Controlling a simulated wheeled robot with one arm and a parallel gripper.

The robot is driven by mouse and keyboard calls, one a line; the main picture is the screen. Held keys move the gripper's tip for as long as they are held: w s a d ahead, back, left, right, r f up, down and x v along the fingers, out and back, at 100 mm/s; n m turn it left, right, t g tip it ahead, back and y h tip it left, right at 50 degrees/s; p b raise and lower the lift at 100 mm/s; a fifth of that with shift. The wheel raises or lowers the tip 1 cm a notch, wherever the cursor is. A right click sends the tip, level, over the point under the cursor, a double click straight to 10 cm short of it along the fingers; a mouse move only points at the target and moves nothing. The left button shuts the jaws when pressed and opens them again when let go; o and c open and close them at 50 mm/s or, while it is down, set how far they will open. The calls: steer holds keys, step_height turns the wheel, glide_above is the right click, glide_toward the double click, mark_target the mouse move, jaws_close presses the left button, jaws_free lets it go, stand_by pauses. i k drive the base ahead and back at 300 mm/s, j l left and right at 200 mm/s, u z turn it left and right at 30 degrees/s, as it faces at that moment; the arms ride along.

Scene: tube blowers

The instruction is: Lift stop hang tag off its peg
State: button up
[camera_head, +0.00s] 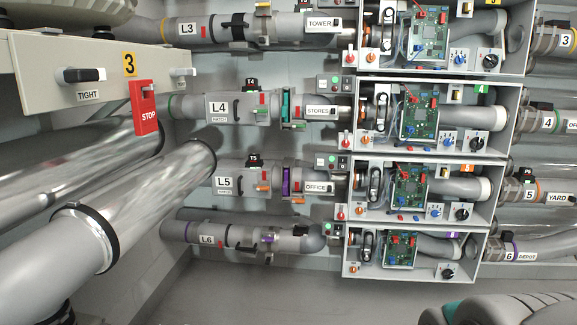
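The red STOP hang tag (144,112) hangs on the front of the pale box panel (60,62) at the upper left. The tag's lower part hangs below the panel edge, in front of a chrome pipe. My gripper is not in view.
A black-and-silver knob marked TIGHT (84,75) sticks out of the panel, left of the tag. Large chrome pipes (140,195) run below the tag. Labelled tubes and open boxes with green circuit boards (418,118) fill the middle and right. Grey floor (270,295) shows at the bottom.

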mark_target(144, 113)
steer(key=u, duration=1.35)
